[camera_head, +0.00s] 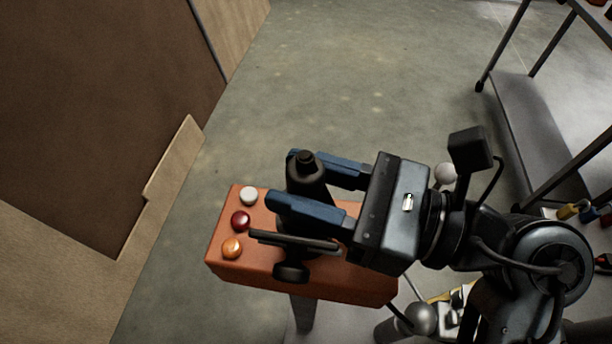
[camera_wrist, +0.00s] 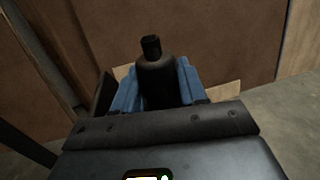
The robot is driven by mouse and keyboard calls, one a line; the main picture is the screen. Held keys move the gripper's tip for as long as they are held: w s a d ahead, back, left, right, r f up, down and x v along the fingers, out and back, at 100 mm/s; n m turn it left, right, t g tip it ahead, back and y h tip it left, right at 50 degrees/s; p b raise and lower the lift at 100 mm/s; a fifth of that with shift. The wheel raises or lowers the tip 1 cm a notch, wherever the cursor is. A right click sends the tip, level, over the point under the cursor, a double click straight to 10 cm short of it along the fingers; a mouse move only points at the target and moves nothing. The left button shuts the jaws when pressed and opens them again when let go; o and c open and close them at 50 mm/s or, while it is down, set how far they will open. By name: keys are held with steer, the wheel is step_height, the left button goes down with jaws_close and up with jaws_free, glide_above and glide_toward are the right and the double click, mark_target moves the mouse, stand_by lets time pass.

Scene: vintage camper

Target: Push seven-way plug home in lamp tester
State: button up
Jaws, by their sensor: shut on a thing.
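The lamp tester is an orange box (camera_head: 340,285) on a stand, with a white, a red and an amber lamp (camera_head: 232,247) on its left end. The black seven-way plug (camera_head: 305,178) stands roughly upright over the box in the head view. My gripper (camera_head: 293,181) is shut on it, one blue finger on each side. The wrist view shows the plug (camera_wrist: 158,82) between the blue fingers. A black flap-like part (camera_head: 295,242) and a round knob (camera_head: 291,272) show at the box's front. The plug's lower end and the socket are hidden, so I cannot tell how deep it sits.
A brown and tan panelled wall (camera_head: 95,110) stands at the left. A grey metal shelf or cart (camera_head: 540,125) is at the right, with tools near the lower right edge. The concrete floor (camera_head: 350,80) behind the box is clear.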

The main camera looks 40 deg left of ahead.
mark_target(323, 197)
steer(key=shift+f+b, duration=0.45)
steer(key=shift+f, duration=0.1)
steer(key=o, duration=0.8)
steer(key=shift+c, duration=0.2)
steer(key=o, duration=0.4)
steer(key=shift+s, duration=0.1)
steer(key=shift+o, duration=0.2)
steer(key=b+v, duration=0.1)
steer(key=v, duration=0.5)
steer(key=shift+w+d, duration=0.25)
steer(key=shift+d, duration=0.05)
steer(key=shift+w+d, duration=0.25)
steer(key=shift+d, duration=0.4)
steer(key=shift+r, duration=0.1)
